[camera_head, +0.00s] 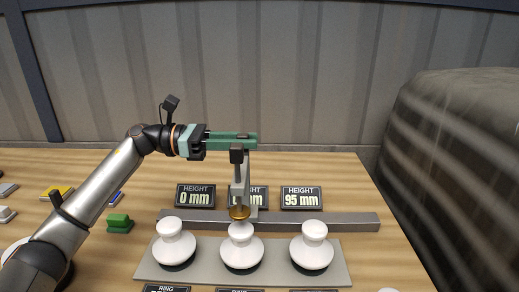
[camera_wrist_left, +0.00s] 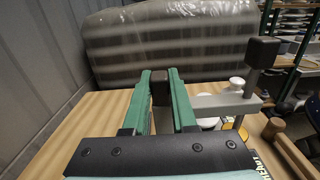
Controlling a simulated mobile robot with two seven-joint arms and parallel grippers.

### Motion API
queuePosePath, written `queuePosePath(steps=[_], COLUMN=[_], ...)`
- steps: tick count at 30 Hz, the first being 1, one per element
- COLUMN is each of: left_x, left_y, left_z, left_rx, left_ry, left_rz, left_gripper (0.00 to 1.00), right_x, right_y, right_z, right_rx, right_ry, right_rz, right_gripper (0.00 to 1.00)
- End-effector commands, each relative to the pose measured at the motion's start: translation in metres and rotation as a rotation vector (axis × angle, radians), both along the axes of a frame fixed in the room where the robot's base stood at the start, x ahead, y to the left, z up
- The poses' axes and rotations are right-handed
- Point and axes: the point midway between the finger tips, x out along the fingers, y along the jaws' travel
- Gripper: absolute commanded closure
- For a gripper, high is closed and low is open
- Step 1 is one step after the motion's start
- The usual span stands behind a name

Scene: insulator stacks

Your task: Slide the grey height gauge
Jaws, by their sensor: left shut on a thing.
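The grey height gauge (camera_head: 247,185) stands on a long grey rail (camera_head: 335,222). Its arm reaches forward, with a black knob (camera_head: 237,154) above and a brass tip (camera_head: 240,212) at or just above the top of the middle white insulator (camera_head: 242,252); contact is unclear. My left gripper (camera_head: 254,143) is shut on the top of the gauge, around a dark block (camera_wrist_left: 160,88) in the left wrist view. White insulators also stand at left (camera_head: 174,247) and right (camera_head: 312,251) on a grey plate (camera_head: 342,270). My right gripper is not in view.
Three height displays stand behind the rail: left reads 0 mm (camera_head: 195,195), right reads 95 mm (camera_head: 301,198), and the middle one (camera_head: 262,192) is partly hidden by the gauge. Green blocks (camera_head: 119,223) lie at left. The rail is clear right of the gauge.

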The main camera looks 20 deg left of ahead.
Motion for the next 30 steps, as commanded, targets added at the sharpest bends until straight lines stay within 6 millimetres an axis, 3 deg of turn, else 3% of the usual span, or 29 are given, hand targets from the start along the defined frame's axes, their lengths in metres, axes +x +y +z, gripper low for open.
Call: queuePosePath(steps=[7, 8, 15, 24, 30], left_x=[0.0, 0.0, 0.0, -0.001, -0.011], left_y=[0.0, 0.0, 0.0, 0.002, 0.029], left_z=[-0.001, -0.001, 0.0, -0.001, -0.003], left_rx=[0.001, 0.001, 0.001, 0.001, 0.001], left_ry=[0.002, 0.002, 0.001, 0.0, 0.002], left_rz=[0.0, 0.0, -0.001, 0.001, 0.004], left_gripper=[1.0, 0.72, 0.45, 0.45, 0.45], right_x=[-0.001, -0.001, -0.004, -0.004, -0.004], right_y=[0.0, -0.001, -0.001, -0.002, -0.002], right_z=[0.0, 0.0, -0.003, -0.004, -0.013], right_rx=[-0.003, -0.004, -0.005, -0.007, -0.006], right_ry=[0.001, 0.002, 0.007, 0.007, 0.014], right_rz=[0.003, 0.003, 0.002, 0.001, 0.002], right_gripper=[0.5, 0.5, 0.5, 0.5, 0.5])
